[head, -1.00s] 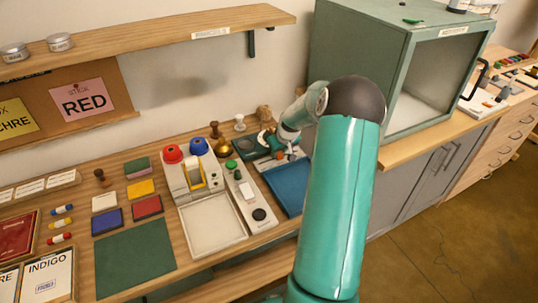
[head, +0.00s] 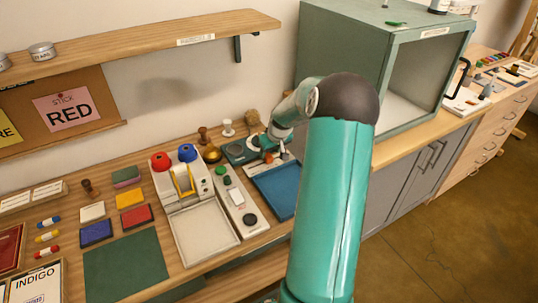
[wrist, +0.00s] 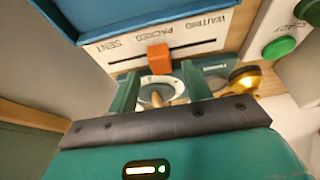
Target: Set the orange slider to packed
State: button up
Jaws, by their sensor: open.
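The orange slider (wrist: 158,58) stands up from a slot in a white panel (wrist: 95,52) in the wrist view. The labels WAITING, PACKED and SENT appear upside down along the slot. The slider shows near PACKED, on its SENT side; the slant of the view hides its exact setting. My gripper (wrist: 158,74) is open, with one teal finger on each side of the slider in the picture. I cannot tell whether the fingers touch it. In the head view my gripper (head: 272,146) is low over the back of the table, behind the blue tray (head: 282,190).
A green button (wrist: 279,47) and a brass knob (wrist: 246,79) are right of the slider in the wrist view. The head view shows a device with red and blue knobs (head: 176,180) to the left and a green cabinet (head: 345,50) behind my arm.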

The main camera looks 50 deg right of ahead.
jog(key=v, duration=1)
jog(key=shift+r, duration=0.2)
jog(key=shift+a, duration=0.1)
jog(key=s+a+r+n, duration=0.1)
jog(key=a+r, duration=0.3)
jog(key=a, duration=0.5)
jog(key=s+a+r, duration=0.1)
jog(key=a+r, duration=0.3)
jog(key=a, duration=0.4)
jog(key=s+a+r+n, duration=0.1)
jog(key=a+r, duration=0.3)
jog(key=a, duration=0.5)
jog(key=s+a+r+n+t+y, duration=0.1)
jog(key=s+a, duration=1.3)
jog(key=a, duration=0.1)
jog(key=shift+s+r, duration=0.15)
jog(key=shift+s, duration=0.2)
